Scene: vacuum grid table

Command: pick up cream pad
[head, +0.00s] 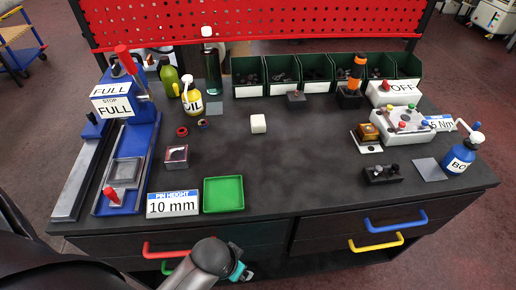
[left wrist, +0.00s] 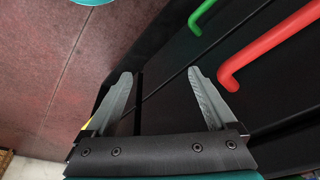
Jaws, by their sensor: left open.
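A small cream block (head: 258,123), the only cream pad-like thing I can make out, lies on the dark table top near its middle. It is not in the left wrist view. My left gripper (left wrist: 161,74) is open and empty, with its two grey fingers apart in front of the drawer fronts. In the head view only my grey arm link and a bit of teal show at the table's front edge; the fingers are hidden there. The gripper is in front of the table, well away from the cream block. My right gripper is not in view.
A green tray (head: 223,194) and a pin height sign (head: 173,203) stand at the front left. A blue press (head: 130,150) is at the left. Green bins (head: 315,74) line the back. A red drawer handle (left wrist: 265,45) is near my left gripper. Table around the block is clear.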

